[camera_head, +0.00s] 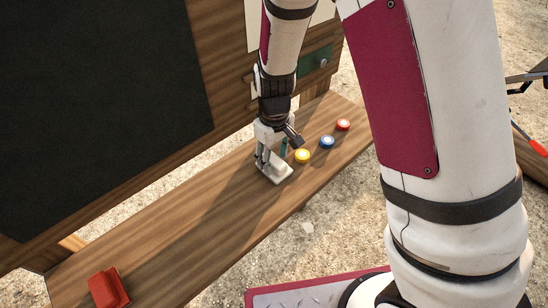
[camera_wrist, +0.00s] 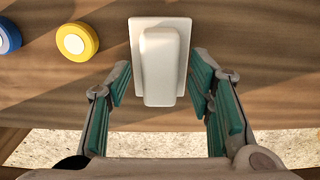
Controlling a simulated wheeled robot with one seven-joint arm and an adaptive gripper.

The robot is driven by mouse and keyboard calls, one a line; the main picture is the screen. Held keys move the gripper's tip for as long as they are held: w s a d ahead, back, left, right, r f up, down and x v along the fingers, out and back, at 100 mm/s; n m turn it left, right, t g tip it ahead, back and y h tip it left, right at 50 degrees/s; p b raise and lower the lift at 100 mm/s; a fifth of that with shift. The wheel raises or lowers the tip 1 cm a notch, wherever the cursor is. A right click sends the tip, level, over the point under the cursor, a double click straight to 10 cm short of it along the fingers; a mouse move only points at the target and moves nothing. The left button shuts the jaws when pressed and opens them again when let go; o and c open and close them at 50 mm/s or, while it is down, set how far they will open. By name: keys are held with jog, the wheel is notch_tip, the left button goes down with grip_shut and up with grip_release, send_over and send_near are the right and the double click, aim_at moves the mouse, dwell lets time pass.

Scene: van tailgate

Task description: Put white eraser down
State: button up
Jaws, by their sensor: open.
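The white eraser (camera_wrist: 164,62) lies flat on the wooden tailgate board, with a raised grip along its middle. It also shows in the head view (camera_head: 277,171), partly hidden by my gripper. My gripper (camera_wrist: 161,88) is open, with one finger on each side of the eraser's near end. A gap shows between each finger and the eraser in the wrist view. In the head view my gripper (camera_head: 270,162) points down just over the eraser.
Yellow (camera_head: 303,155), blue (camera_head: 327,141) and red (camera_head: 343,124) round pieces sit in a row beyond the eraser. A red block (camera_head: 109,288) lies at the board's near left. A dark chalkboard panel (camera_head: 95,105) stands behind. The board (camera_head: 190,215) between is clear.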

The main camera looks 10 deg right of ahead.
notch_tip(320, 180, up, 10)
notch_tip(320, 180, up, 13)
jog(key=m+t+y, duration=0.1)
jog(key=m+t, duration=0.1)
jog(key=m, duration=0.1)
send_over(274, 159)
jog(key=s+d, duration=0.6)
jog(key=d, duration=0.1)
jog(key=s+d+r+m+t, duration=0.1)
jog(key=s+d+r+m, duration=0.1)
jog(key=s, duration=0.4)
jog(key=s+d+r+m+t+h, duration=0.1)
jog(key=s+d+r+t, duration=0.1)
jog(key=s+d+r, duration=0.1)
jog(key=s+r, duration=0.1)
jog(key=s, duration=0.1)
jog(key=shift+s+r+m+t+b, duration=0.15)
jog(key=shift+s+m+t+b, duration=0.15)
jog(key=shift+s+m+b, duration=0.1)
jog(key=shift+d, duration=0.1)
